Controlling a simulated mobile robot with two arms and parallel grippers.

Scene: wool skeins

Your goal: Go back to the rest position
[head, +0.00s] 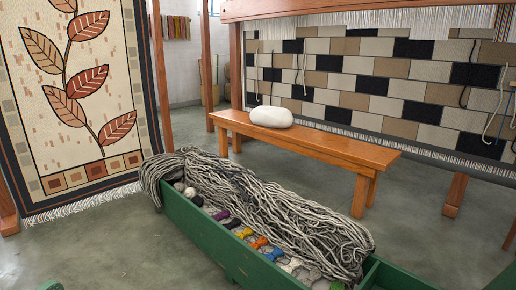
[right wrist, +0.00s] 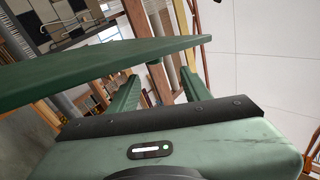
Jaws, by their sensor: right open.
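My right gripper (right wrist: 160,74) shows in the right wrist view, its two green fingers apart with nothing between them. A broad dark green board (right wrist: 95,66) crosses the upper left of that view, close to the fingers; I cannot tell whether they touch. Neither gripper can be made out in the head view. A small green piece shows at its bottom left edge, too little to identify. A long green chest (head: 225,245) stands open at the front, with grey wool strands (head: 265,205) heaped along it and several coloured skeins (head: 260,242) in a row.
A wooden bench (head: 310,145) bearing a white bundle (head: 271,117) stands behind the chest. A leaf-patterned rug (head: 75,110) hangs at left, and a loom with checked weaving (head: 400,90) stands at the back right. Grey floor (head: 130,250) is clear left of the chest.

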